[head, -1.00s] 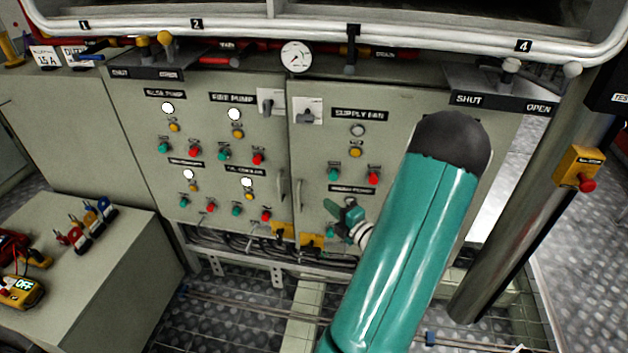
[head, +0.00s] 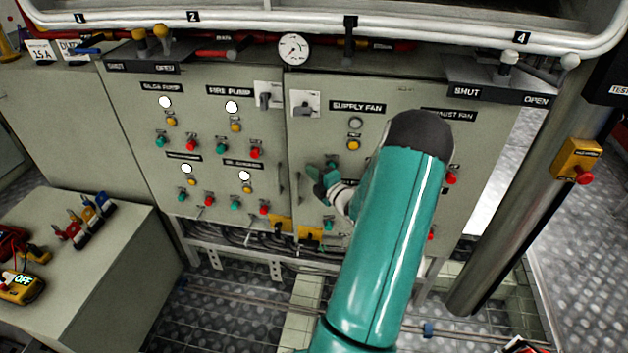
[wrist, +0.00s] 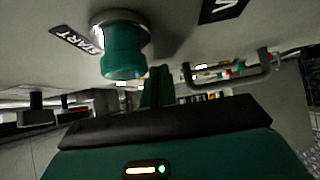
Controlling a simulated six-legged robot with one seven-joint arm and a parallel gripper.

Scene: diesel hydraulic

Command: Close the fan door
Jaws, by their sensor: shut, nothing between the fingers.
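The fan door (head: 385,90), a grey-green panel labelled SUPPLY FAN, is the right-hand door of the cabinet. It looks nearly flush with the left door, but I cannot tell whether it is fully shut. Its handle (head: 298,188) is near its left edge and shows as a dark bar in the wrist view (wrist: 232,80). My gripper (head: 316,180) is shut and empty, in front of the door just right of the handle. In the wrist view, a green START button (wrist: 123,62) is close to the fingers. My arm hides the door's right part.
The left cabinet door (head: 205,130) carries lamps and buttons. A gauge (head: 293,48) and pipes run above. A metal post (head: 530,190) with a yellow stop box (head: 578,160) stands at right. A bench (head: 90,270) with tools is at lower left.

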